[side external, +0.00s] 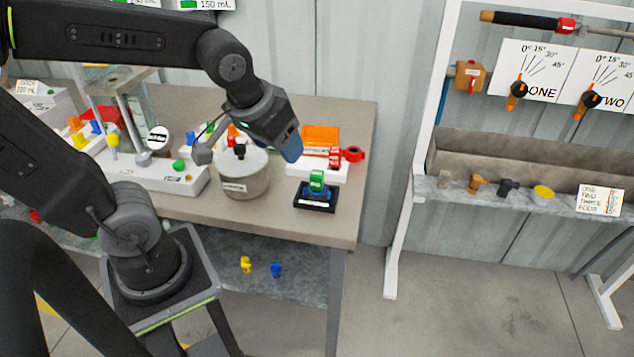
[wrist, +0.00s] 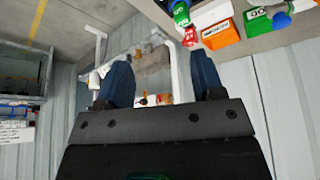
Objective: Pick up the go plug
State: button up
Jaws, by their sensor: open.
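A small green plug (side external: 316,183) with a pale label stands upright in a black base (side external: 315,202) near the table's front right corner; its lettering is too small to read. I cannot tell which matches the green plug. My gripper (side external: 290,150) is above and left of the green plug, apart from it. In the wrist view, my gripper (wrist: 163,80) has its blue fingers spread with nothing between them.
Red tagged parts (side external: 345,155) lie on a white block behind the plug, with an orange box (side external: 321,136) behind. A metal pot (side external: 244,181) stands left of it. A white-framed rack (side external: 421,180) stands at the right, across a floor gap.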

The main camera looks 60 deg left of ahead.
aim_at(317, 173)
jog(key=w+a+f+n, duration=0.2)
jog(key=w+f, duration=0.1)
jog(key=f, duration=0.1)
jog(key=w+a+f+n+g+y, duration=0.1)
jog(key=w+a+f, duration=0.2)
jog(key=w+f, duration=0.1)
jog(key=w+a+f+n, duration=0.2)
jog(key=w+f, duration=0.2)
jog(key=f, duration=0.2)
jog(key=shift+a+f+n+g+y, duration=0.1)
jog(key=shift+a+n+g+y, duration=0.05)
jog(key=shift+n+g+y, duration=0.2)
jog(key=shift+w+x, duration=0.25)
jog(key=shift+x, duration=1.15)
jog(key=shift+w+x, duration=0.2)
jog(key=shift+x, duration=1.25)
jog(key=shift+d, duration=0.2)
jog(key=c, duration=1)
